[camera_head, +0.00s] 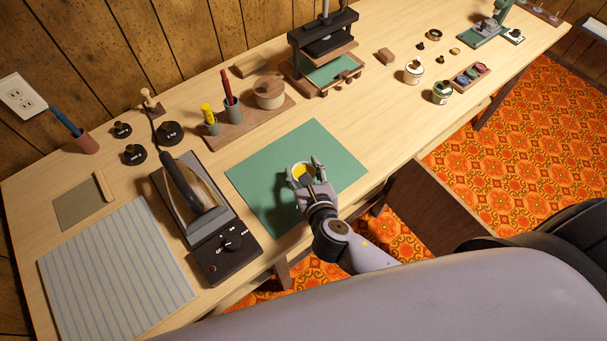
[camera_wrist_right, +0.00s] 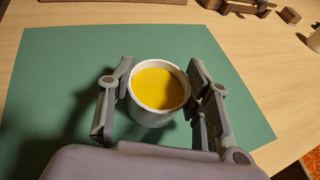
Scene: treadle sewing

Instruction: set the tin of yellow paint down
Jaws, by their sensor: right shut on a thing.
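The tin of yellow paint (camera_wrist_right: 158,88) is a round white tin with an open top, filled with yellow. It is upright over the green mat (camera_wrist_right: 60,70) in the right wrist view. My right gripper (camera_wrist_right: 160,95) has one finger on each side of the tin and is shut on it. In the head view the tin (camera_head: 300,171) is partly hidden by my right gripper (camera_head: 305,172), above the green mat (camera_head: 262,172). I cannot tell whether the tin's base touches the mat. My left gripper is not in view.
A sealer-like device with a dark base (camera_head: 226,250) stands left of the mat. A wooden pen holder (camera_head: 239,130) and a black press (camera_head: 322,45) stand behind it. Small tins (camera_head: 441,93) stand to the right. The bare table between mat and tins is clear.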

